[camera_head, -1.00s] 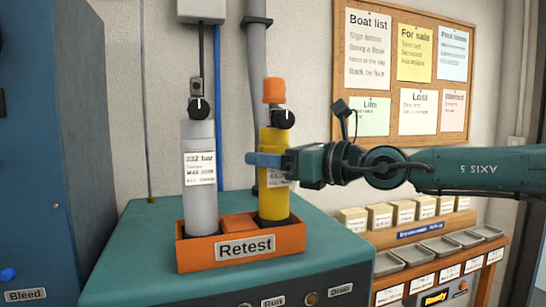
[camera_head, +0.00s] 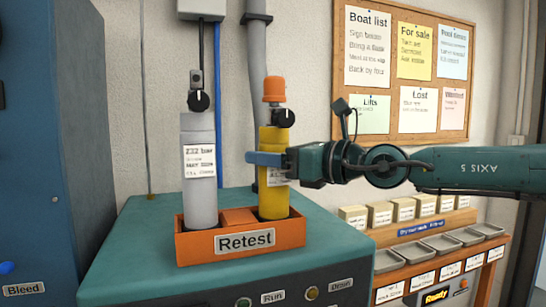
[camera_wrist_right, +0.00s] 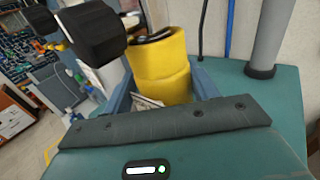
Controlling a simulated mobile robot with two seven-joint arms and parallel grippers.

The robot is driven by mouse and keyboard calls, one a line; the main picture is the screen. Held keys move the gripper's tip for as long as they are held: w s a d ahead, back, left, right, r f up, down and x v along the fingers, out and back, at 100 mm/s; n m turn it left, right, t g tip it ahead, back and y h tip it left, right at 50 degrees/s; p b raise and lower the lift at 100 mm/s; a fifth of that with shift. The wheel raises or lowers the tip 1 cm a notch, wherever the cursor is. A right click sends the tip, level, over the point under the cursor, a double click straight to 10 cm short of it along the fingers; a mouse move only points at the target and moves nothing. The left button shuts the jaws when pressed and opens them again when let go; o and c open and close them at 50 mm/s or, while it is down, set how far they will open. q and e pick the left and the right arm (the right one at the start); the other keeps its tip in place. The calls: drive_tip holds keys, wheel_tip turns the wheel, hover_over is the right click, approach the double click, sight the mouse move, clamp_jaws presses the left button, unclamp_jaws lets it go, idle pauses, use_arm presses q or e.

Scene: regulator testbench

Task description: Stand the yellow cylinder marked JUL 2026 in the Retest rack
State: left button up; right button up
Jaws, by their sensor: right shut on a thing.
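The yellow cylinder (camera_head: 273,203) stands upright in the right compartment of the orange Retest rack (camera_head: 285,237), with a black knob and an orange cap at its top. Its label is mostly hidden by my gripper, so its date cannot be read. My right gripper (camera_head: 266,159) is shut on the cylinder's upper body, coming from the right. In the right wrist view the yellow cylinder (camera_wrist_right: 162,68) sits between the blue fingers. A grey cylinder (camera_head: 199,195) marked 232 bar stands upright in the rack's left compartment. My left gripper is not in view.
The rack stands on a teal bench (camera_head: 140,245) with Run and Drain controls on its front. A blue cabinet (camera_head: 50,130) is at the left. Small metal trays (camera_head: 440,244) and boxes are at the right. Pipes run down the wall behind.

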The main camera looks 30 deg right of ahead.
drive_tip(key=o, duration=1.2)
drive_tip(key=shift+o, duration=0.2)
drive_tip(key=b+v, duration=0.1)
drive_tip(key=v, duration=0.1)
drive_tip(key=shift+s+d, duration=0.15)
drive_tip(key=shift+s, duration=0.25)
use_arm(q)
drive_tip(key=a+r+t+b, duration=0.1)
drive_tip(key=b, duration=0.1)
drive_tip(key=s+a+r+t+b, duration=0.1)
drive_tip(key=b, duration=0.2)
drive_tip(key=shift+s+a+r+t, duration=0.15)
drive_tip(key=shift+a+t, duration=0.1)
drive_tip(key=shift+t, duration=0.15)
use_arm(e)
drive_tip(key=v, duration=1)
drive_tip(key=shift+s, duration=0.15)
drive_tip(key=shift+d, duration=0.15)
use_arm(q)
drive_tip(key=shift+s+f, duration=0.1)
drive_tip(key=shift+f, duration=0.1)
